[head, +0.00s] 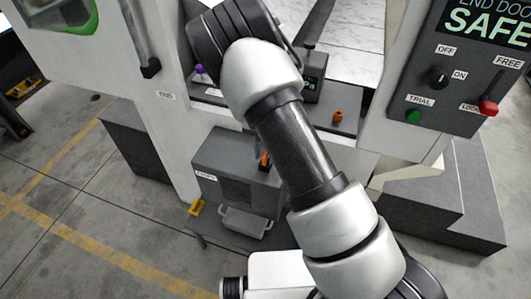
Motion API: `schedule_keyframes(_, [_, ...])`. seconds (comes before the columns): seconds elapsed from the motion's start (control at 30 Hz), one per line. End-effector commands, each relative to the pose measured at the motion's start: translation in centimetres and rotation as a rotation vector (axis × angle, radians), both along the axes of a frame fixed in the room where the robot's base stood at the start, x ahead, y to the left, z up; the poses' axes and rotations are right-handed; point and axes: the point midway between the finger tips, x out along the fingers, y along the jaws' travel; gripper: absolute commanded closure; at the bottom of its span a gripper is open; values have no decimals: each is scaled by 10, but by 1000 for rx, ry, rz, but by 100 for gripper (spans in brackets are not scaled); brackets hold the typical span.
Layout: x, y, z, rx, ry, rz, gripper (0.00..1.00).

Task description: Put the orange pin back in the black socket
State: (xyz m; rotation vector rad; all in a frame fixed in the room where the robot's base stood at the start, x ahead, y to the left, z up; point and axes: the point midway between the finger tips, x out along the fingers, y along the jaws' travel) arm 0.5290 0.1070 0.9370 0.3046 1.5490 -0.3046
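A small orange piece (338,116) stands on the dark shelf of the machine, right of my arm. A second orange piece (265,160) shows at the left edge of my arm, by the grey box, and is partly hidden by the arm. I cannot tell which of them is the pin. I cannot make out the black socket for certain. My arm crosses the middle of the view and bends at the top. My gripper's fingers do not show.
The grey box (222,165) stands low before the machine, with a light grey handled tray (246,221) in front. A small yellow piece (197,206) lies beside it. A purple-topped item (199,70) is on the shelf's left. A control panel (462,75) is at right. Floor is open at left.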

Motion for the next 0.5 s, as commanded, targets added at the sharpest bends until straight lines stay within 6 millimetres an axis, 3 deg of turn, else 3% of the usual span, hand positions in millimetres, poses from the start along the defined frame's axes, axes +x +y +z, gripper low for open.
schedule_keyframes(0.27, [1,0,10,1,-1,1,66])
schedule_keyframes(0.5, [1,1,60,2,-5,2,66])
